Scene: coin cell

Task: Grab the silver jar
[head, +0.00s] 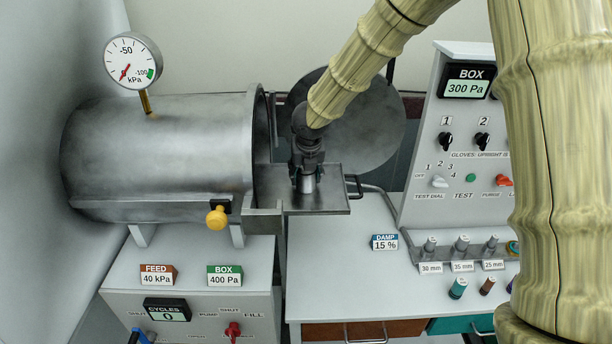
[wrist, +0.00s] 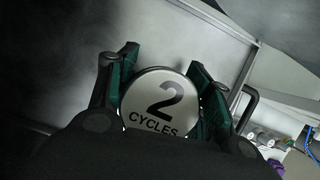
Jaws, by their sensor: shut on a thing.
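The silver jar (head: 307,184) stands on the metal tray (head: 333,204) in front of the open chamber mouth. In the wrist view its round lid (wrist: 160,100) reads "2 CYCLES". My gripper (head: 306,173) comes down on the jar from above. In the wrist view my gripper's green-padded fingers (wrist: 163,92) lie on both sides of the lid, shut on the jar. The jar's lower part shows below the fingers in the head view. I cannot tell whether its base touches the tray.
The steel chamber (head: 165,150) is left of the tray, its round door (head: 365,120) swung open behind. A yellow knob (head: 217,217) sticks out at the chamber's front. A control panel (head: 450,150) stands at right. The white bench (head: 340,270) has clear room below the tray.

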